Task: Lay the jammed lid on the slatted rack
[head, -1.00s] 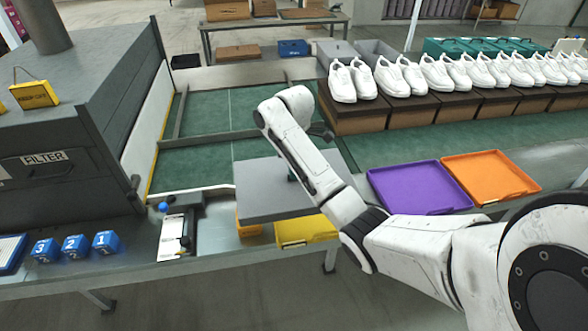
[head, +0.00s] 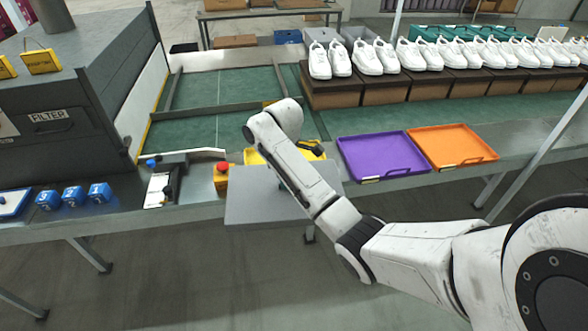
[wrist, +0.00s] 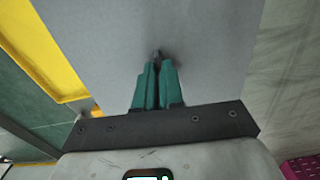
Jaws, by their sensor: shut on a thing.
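The lid is a flat grey panel (head: 252,200), held roughly level in the head view, over the table's front edge and partly past it. In the wrist view the lid (wrist: 190,35) fills the upper middle. My gripper (wrist: 158,80) has green fingers shut on the lid, at a small dark part on its face. In the head view my arm hides the fingers and part of the lid. I cannot make out a slatted rack in either view.
A yellow tray (head: 254,157) lies behind the lid, partly hidden. A red-topped button box (head: 221,180) stands left of it. A purple tray (head: 383,155) and an orange tray (head: 452,146) lie to the right. Shoes on boxes (head: 385,90) line the back. The floor in front is clear.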

